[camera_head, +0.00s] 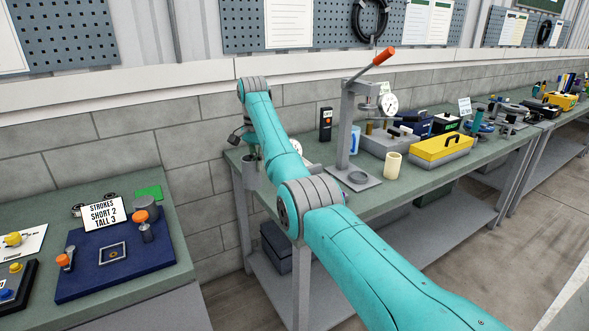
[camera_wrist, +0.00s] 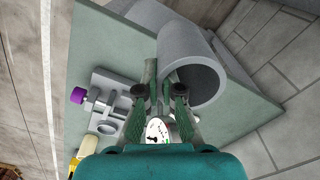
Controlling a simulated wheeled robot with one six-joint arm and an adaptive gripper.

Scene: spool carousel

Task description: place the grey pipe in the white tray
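The grey pipe (camera_wrist: 198,62) is a thick, hollow cylinder seen close up in the wrist view, its open end facing the camera. It also shows in the head view (camera_head: 251,174) at the left end of the middle bench. I cannot make out a white tray in either view.
A blue board (camera_head: 110,262) lies on the left bench, with a gap between benches.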

